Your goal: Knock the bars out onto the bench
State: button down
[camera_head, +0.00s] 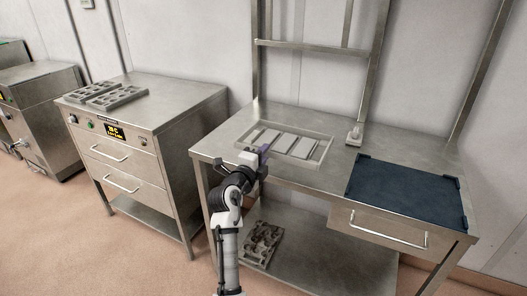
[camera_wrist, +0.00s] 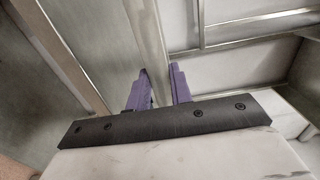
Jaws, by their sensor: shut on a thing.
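A pale grey mould (camera_head: 321,158) is at the left-back part of the steel bench (camera_head: 333,112). It looks about level, with its compartments facing up. Several pale bars (camera_head: 283,142) show side by side in it. My gripper (camera_head: 265,151) is at the mould's left front edge. In the wrist view, the purple fingers of my gripper (camera_wrist: 158,80) are shut on the mould's rim (camera_wrist: 146,32), one finger on each side. Pale compartments (camera_wrist: 245,42) lie to the right of the rim there. Whether the mould touches the bench is not clear.
A dark blue mat (camera_head: 405,192) lies on the bench's right side. A small pale object (camera_head: 355,134) stands behind it near the upright frame. A cabinet (camera_head: 150,125) at left bears grey moulds (camera_head: 112,99). Another mould (camera_head: 262,243) lies on the lower shelf.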

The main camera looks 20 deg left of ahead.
jog(key=shift+f, duration=0.15)
dwell(0.4)
notch_tip(320, 180, down, 10)
jog(key=b, duration=1.3)
jog(key=shift+r, duration=0.2)
jog(key=shift+r, duration=1.65)
notch_tip(320, 180, up, 6)
jog(key=p, duration=0.1)
jog(key=shift+r, duration=0.35)
